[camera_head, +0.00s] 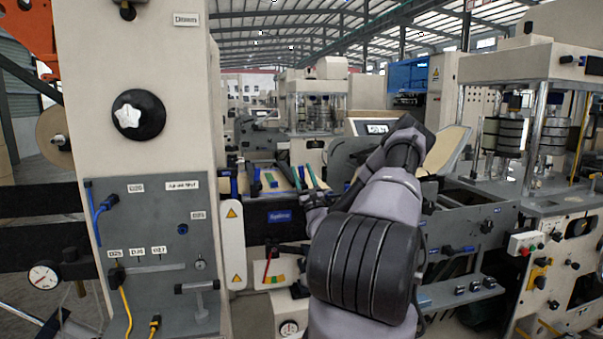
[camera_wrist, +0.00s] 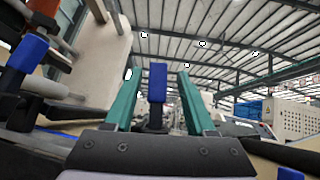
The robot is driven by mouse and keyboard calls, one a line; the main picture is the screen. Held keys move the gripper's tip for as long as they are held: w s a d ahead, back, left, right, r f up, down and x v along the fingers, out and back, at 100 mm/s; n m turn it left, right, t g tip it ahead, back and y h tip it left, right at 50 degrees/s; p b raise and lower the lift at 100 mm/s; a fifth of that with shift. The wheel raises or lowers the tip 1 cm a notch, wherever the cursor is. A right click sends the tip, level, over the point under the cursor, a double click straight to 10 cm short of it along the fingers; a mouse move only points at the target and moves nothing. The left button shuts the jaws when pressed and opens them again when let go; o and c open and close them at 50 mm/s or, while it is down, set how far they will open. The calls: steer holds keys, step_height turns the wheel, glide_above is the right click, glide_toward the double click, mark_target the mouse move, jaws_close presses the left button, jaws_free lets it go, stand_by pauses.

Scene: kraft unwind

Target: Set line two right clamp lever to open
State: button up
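In the wrist view, a blue-handled lever (camera_wrist: 157,82) stands upright between the two teal fingers of my gripper (camera_wrist: 157,76). The fingers are apart, with a visible gap on each side of the handle, so my gripper is open around it. Another blue-handled lever (camera_wrist: 28,52) is at the left of the wrist view, outside the fingers. In the head view, my gripper (camera_head: 304,176) is over the sloped part of the machine behind my arm, among small blue and green parts. The levers are too small there to tell apart, and no label names this lever.
A grey panel (camera_head: 155,215) with cables and labels stands at the left on a beige column (camera_head: 140,60). A beige press station (camera_head: 530,130) stands at the right. A dark grey side plate (camera_head: 460,225) lies to the right of my arm. A display (camera_head: 375,127) is behind it.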

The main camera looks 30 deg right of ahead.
steer(key=shift+r, duration=0.1)
steer(key=v, duration=1.1)
steer(key=shift+w+a, duration=0.1)
steer(key=s+a+r+n+g+y, duration=0.2)
steer(key=a+r+n+g+y, duration=0.2)
steer(key=a+n+g+y, duration=0.4)
steer(key=s+a+r+n+g+y, duration=0.2)
steer(key=a+r+n+g+y, duration=0.1)
steer(key=a+n+g+y, duration=0.45)
steer(key=s+a+r+n+g+y, duration=0.2)
steer(key=a+r+n+g+y, duration=0.3)
steer(key=a+n+y, duration=0.4)
steer(key=s+a+n+g+h, duration=0.5)
steer(key=s+a+g+h, duration=0.3)
steer(key=s+h, duration=0.15)
steer(key=s+d+r+n+t+h, duration=0.1)
steer(key=s+d+r+t+h, duration=0.4)
steer(key=s+r+t+h, duration=0.4)
step_height(320, 180, up, 4)
steer(key=shift+s+d+f+h, duration=0.25)
steer(key=shift+s+h, duration=0.15)
steer(key=shift+s, duration=0.75)
